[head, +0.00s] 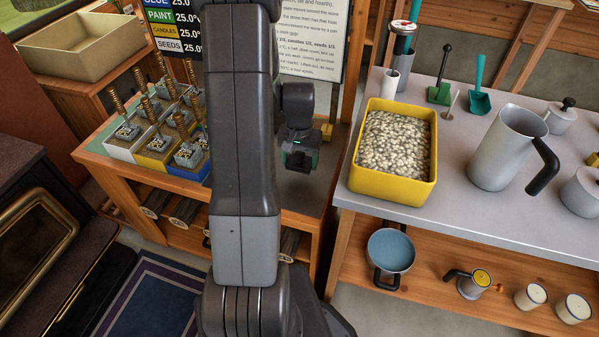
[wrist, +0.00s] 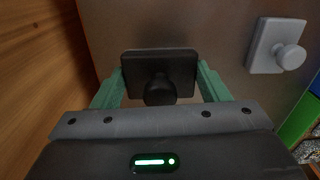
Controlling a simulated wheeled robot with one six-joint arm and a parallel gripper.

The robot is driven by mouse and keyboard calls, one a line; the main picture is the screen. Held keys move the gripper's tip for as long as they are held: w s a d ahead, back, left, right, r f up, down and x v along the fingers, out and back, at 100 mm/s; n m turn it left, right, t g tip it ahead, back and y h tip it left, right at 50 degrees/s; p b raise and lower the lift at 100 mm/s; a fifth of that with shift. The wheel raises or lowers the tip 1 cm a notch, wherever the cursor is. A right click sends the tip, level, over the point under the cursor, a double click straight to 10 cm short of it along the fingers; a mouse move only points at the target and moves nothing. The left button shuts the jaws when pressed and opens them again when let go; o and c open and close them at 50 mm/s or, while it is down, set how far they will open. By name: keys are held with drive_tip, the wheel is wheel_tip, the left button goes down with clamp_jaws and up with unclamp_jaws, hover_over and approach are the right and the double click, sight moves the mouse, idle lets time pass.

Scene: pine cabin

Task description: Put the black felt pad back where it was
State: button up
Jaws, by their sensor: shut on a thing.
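The black felt pad (wrist: 160,68) is a dark rectangular block with a round black knob on it. In the head view my gripper (head: 300,150) is over the right end of the left wooden bench, partly behind my arm. The pad is hard to tell from the dark gripper there.
A grey square block with a knob (wrist: 277,46) is to the right of the pad. A wooden face (wrist: 35,80) runs along the left. The yellow bin of pale seeds (head: 385,190) and a metal jug (head: 498,150) stand on the right bench. Potted stakes (head: 150,140) crowd the left bench.

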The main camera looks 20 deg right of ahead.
sight(299, 177)
drive_tip(key=shift+f+b, duration=0.3)
drive_tip(key=shift+f, duration=1.85)
drive_tip(key=shift+f, duration=0.25)
drive_tip(key=o, duration=0.9)
drive_tip(key=shift+r, duration=0.1)
drive_tip(key=shift+o, duration=0.2)
wheel_tip(299, 177, up, 12)
drive_tip(key=shift+r+p, duration=0.2)
drive_tip(key=shift+p, duration=0.7)
drive_tip(key=shift+f, duration=0.15)
